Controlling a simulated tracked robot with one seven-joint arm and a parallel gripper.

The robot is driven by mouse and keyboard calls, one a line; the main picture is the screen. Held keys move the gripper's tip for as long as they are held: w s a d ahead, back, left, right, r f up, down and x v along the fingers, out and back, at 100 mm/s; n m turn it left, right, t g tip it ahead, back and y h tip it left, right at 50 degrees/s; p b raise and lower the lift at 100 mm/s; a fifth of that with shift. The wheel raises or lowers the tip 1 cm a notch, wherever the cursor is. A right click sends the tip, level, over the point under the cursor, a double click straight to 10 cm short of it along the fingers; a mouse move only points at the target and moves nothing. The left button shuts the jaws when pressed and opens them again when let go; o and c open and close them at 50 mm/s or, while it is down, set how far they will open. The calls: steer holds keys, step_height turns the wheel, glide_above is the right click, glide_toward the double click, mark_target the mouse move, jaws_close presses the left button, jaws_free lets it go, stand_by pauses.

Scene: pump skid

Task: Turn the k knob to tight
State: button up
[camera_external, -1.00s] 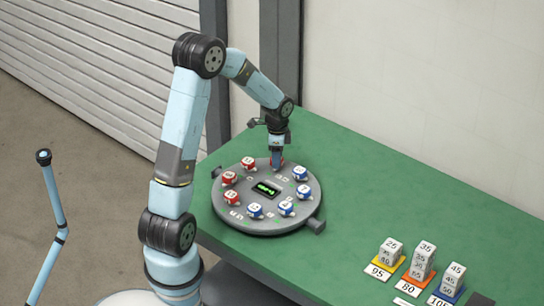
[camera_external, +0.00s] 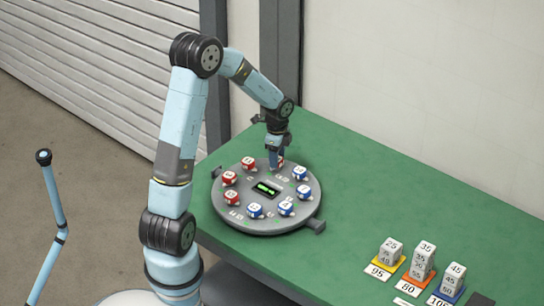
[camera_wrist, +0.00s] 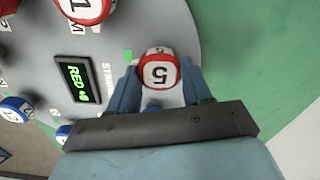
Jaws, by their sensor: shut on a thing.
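A round grey panel (camera_external: 237,218) on the bench carries a ring of red and blue knobs with white numbered caps. My gripper (camera_external: 275,165) reaches down to its back rim and is shut on a red knob with a 5 on its cap; that knob (camera_wrist: 159,70) sits between both fingers in the wrist view, the 5 upside down. My gripper (camera_wrist: 160,85) hides part of the panel there. I cannot read which knob is marked K. A small display (camera_wrist: 76,84) shows green text beginning "RED"; it is at the panel's centre (camera_external: 267,189).
A red knob (camera_external: 248,163) stands left of the held one, a blue knob (camera_external: 300,173) to its right. Numbered white blocks (camera_external: 421,259) stand on coloured cards at the bench's front right. The green bench top (camera_external: 350,170) is clear behind them.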

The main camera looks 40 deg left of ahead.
steer(key=o, duration=1)
steer(key=shift+o, duration=0.2)
step_height(320, 180, up, 14)
steer(key=shift+f, duration=0.1)
steer(key=s+d+r+n+t+y, duration=0.1)
steer(key=s+r+n, duration=0.35)
steer(key=s, duration=0.25)
steer(key=s+d+r+n+t, duration=0.1)
steer(key=s+r+n+t, duration=0.15)
steer(key=s+r, duration=0.45)
steer(key=s+n+t+h, duration=0.1)
steer(key=s+n, duration=0.6)
steer(key=s, duration=0.9)
steer(key=shift+s+d+n+t, duration=0.25)
steer(key=shift+d+n+t, duration=0.15)
steer(key=shift+t, duration=0.15)
